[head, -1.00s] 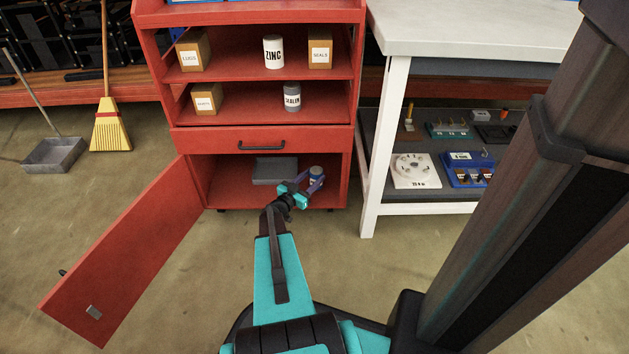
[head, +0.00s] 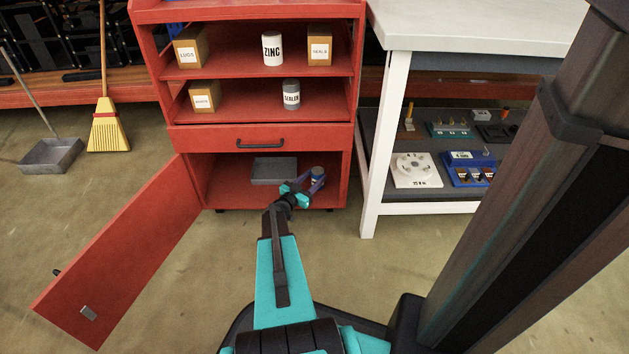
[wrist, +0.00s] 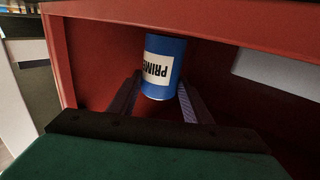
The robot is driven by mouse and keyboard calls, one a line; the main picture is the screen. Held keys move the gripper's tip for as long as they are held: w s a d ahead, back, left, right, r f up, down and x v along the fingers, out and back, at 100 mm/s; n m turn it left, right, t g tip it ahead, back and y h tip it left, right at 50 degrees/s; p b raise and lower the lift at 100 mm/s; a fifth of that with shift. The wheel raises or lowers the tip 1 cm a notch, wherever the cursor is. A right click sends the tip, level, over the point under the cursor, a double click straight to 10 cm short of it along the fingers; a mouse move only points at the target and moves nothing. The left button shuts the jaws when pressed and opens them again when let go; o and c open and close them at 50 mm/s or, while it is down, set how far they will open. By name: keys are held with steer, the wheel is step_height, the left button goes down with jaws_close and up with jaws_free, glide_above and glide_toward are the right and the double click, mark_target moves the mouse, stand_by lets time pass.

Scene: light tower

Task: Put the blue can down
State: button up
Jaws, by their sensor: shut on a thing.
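The blue can (wrist: 163,68) has a white label reading "PRIME" that appears upside down in the wrist view. It also shows in the head view (head: 318,172), small and partly covered by my gripper. My gripper (wrist: 158,97) is shut on the can, with one finger on each side of it. In the head view my gripper (head: 312,184) reaches into the open lower compartment of the red cabinet (head: 228,183), near its right wall. I cannot tell whether the can's base touches the compartment floor.
A grey tray (head: 273,171) lies in the compartment, left of the can. The red door (head: 120,250) stands open to the left. A drawer (head: 215,139) is shut above the opening. A white-legged workbench (head: 368,150) stands to the right.

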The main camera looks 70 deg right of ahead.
steer(key=shift+f+b, duration=0.3)
steer(key=shift+f, duration=0.1)
steer(key=o, duration=1.3)
steer(key=shift+r+p, duration=0.2)
steer(key=shift+p, duration=0.2)
steer(key=shift+w+a, duration=0.1)
steer(key=shift+a, duration=0.25)
steer(key=p+v, duration=0.3)
steer(key=v, duration=0.8)
steer(key=shift+a, duration=0.1)
